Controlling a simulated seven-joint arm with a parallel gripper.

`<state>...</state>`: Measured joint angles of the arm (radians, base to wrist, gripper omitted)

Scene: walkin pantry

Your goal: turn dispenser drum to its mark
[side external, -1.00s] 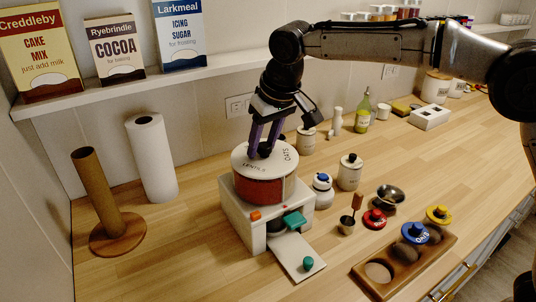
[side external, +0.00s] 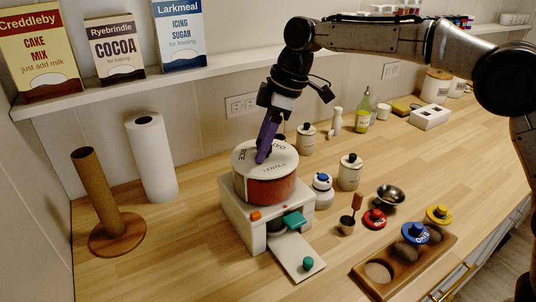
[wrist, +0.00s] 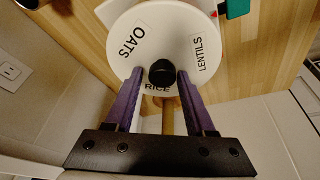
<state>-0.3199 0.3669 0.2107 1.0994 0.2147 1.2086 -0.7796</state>
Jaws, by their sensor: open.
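The dispenser drum (side external: 264,187) is a red-brown cylinder with a white lid, on a white box base (side external: 240,217). Its lid shows RICE at left, OATS at the back and LENTILS at front right in the side view. A small red spot (side external: 284,206) on the base's top, below the drum's front, may be the mark. My gripper (side external: 262,160) points down at the lid. In the wrist view, the open purple fingers (wrist: 159,76) stand either side of the black centre knob (wrist: 161,72), with small gaps. The fingers hide the knob in the side view.
Jars (side external: 350,172) and a wooden holder (side external: 405,265) stand right. A paper-towel roll (side external: 151,158) stands left; a shelf (side external: 130,82) runs behind.

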